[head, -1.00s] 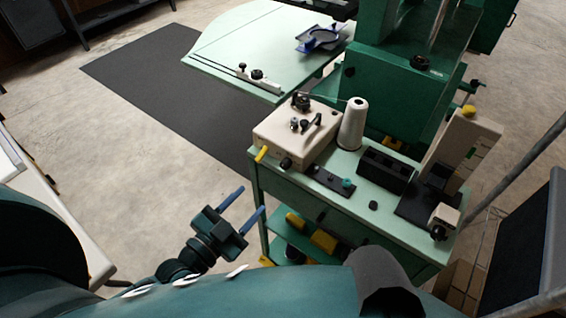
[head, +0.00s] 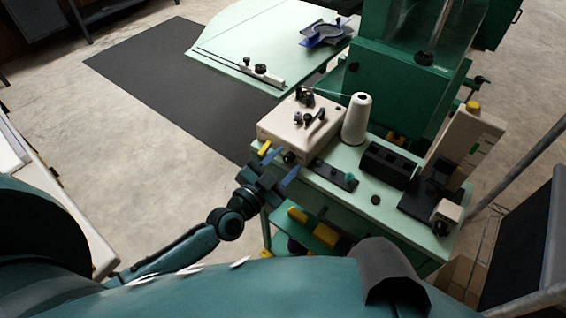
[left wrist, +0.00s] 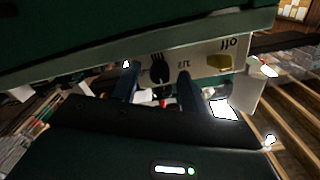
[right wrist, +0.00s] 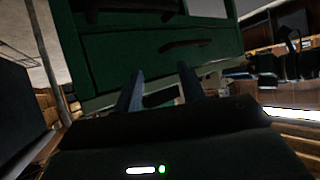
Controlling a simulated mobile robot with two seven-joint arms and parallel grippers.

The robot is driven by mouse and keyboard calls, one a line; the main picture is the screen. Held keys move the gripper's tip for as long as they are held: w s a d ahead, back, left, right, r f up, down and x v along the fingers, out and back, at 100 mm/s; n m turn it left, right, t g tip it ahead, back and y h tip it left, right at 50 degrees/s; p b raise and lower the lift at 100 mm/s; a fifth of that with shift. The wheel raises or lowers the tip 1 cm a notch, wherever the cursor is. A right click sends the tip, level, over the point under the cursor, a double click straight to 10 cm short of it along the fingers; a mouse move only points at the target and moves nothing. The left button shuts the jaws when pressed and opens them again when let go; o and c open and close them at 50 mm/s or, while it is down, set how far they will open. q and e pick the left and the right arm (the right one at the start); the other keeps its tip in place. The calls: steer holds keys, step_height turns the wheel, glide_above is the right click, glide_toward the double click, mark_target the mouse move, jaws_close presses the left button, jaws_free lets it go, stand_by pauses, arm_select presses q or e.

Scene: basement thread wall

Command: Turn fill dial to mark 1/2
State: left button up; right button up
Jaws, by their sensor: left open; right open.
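The cream winder box (head: 290,125) sits at the left end of the green bench. The black fill dial (head: 289,157) is on its front face; it also shows in the left wrist view (left wrist: 160,68), with a 1/2 mark beside it, seen upside down. I cannot tell where the dial points. My left gripper (head: 279,168) is open in front of the box, its fingers either side of the dial in the left wrist view; contact is not clear. My right gripper (right wrist: 161,86) is open and empty, facing the green bench front.
A yellow lever (head: 265,147) is beside the dial on the box's front. A white thread cone (head: 357,118) stands right of the box. A black plate with a teal knob (head: 335,174) and a black block (head: 388,165) are on the bench top. Floor at left is clear.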

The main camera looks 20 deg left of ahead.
arm_select(q)
steer(key=shift+c, duration=0.3)
jaws_close()
steer(key=n, duration=0.4)
steer(key=shift+n+p, duration=0.3)
steer(key=shift+n, duration=0.1)
steer(key=n, duration=0.3)
steer(key=shift+n, duration=2)
